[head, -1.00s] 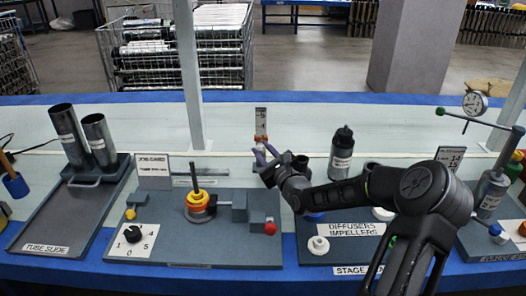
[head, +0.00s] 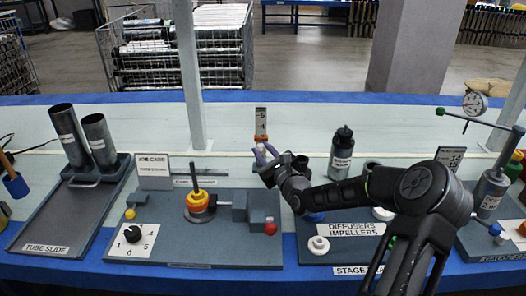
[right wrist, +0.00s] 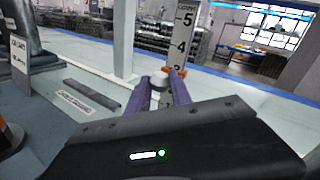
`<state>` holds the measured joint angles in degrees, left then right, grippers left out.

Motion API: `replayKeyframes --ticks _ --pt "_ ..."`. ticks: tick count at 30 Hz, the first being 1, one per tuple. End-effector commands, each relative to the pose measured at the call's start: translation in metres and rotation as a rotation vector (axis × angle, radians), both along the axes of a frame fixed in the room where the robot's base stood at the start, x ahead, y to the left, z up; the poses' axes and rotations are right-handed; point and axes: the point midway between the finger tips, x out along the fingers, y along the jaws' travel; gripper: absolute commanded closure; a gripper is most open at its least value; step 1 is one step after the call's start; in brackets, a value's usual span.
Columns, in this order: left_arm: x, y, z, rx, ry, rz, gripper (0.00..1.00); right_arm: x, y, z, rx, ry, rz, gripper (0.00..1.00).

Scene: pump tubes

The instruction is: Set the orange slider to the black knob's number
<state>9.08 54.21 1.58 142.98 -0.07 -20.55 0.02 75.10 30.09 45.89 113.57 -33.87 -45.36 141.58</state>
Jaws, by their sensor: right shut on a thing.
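The orange slider (head: 261,138) is on an upright white scale (head: 261,121) at the back of the bench. In the right wrist view the slider (right wrist: 177,72) sits below the 4, at about the 3, which it partly covers. My right gripper (head: 264,153) has purple fingers shut on the slider's pale handle (right wrist: 158,80), in front of the scale. The black knob (head: 133,234) is on a white dial plate (head: 150,231) at the front left, with 1, 4, 5 and 6 around it. I cannot read its pointer. My left gripper is not in view.
A grey panel with a yellow and orange ring stack (head: 197,202) on a rod lies left of my right arm. A tube slide (head: 70,215) is at the left. A white post (head: 188,70) rises behind.

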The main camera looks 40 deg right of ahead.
Motion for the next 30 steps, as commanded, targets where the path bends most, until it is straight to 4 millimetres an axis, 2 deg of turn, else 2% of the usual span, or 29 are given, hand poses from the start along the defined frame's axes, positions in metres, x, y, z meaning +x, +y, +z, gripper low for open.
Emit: replayKeyframes --ticks 9,17,18,26,30 --pt "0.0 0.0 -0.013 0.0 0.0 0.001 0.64 0.0 0.0 -0.04 0.004 0.001 0.001 1.0" --pt "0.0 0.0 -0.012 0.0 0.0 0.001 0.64 0.0 0.0 -0.04 0.001 0.001 0.001 1.0" --pt "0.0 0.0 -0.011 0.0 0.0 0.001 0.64 0.0 0.0 -0.04 0.001 0.001 0.0 0.72" --pt "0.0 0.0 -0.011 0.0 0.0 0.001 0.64 0.0 0.0 -0.04 0.001 0.0 0.0 0.52" --pt "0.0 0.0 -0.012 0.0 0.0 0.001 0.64 0.0 0.0 -0.04 0.001 0.0 0.0 0.52"
